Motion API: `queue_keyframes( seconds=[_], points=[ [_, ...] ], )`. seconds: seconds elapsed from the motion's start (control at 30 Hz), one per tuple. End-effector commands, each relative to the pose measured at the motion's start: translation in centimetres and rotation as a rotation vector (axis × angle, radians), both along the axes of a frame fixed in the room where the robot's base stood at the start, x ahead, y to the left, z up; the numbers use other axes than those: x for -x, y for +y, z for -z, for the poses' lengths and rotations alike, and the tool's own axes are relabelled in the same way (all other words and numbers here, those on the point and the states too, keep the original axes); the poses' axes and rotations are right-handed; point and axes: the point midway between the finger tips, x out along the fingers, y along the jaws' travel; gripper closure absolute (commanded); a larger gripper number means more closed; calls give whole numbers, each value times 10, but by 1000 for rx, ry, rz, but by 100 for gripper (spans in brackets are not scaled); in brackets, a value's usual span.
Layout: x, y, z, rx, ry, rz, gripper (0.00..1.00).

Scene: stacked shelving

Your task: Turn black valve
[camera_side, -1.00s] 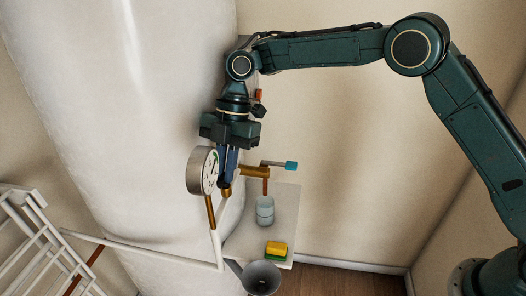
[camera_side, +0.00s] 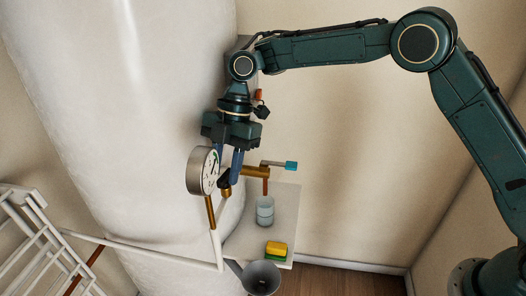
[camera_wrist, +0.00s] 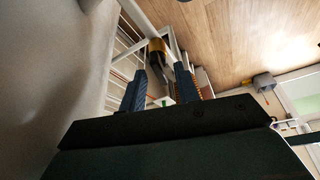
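The black valve (camera_side: 226,181) sits on a brass fitting on the white pipe, just right of the gauge and small in the side view. In the wrist view, a dark part with a brass body (camera_wrist: 157,46) shows beyond and between my fingertips; it seems to be this valve. My gripper (camera_side: 229,178) points down at it with its two blue fingers spread. Both fingers also show apart in the wrist view (camera_wrist: 161,80). The left finger is partly hidden behind the gauge in the side view. I cannot tell whether the fingers touch the valve.
A round gauge (camera_side: 202,170) stands close left of my fingers. A brass tap with a blue handle (camera_side: 291,166) is close right, above a glass (camera_side: 265,211). A yellow-green sponge (camera_side: 277,249) and grey funnel (camera_side: 261,277) sit lower. A large white tank (camera_side: 110,120) fills the left.

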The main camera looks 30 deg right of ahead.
Motion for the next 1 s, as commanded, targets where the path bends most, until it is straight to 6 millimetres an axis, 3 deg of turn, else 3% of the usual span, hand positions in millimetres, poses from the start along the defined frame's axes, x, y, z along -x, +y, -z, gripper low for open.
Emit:
queue_keyframes(
  seconds=[0.37,0.8,1.0],
  points=[
    [3,0,-1,0,0,269,68],
    [6,0,-1,-1,-1,722,68],
    [6,-11,-28,-4,-2,722,68]
  ],
)
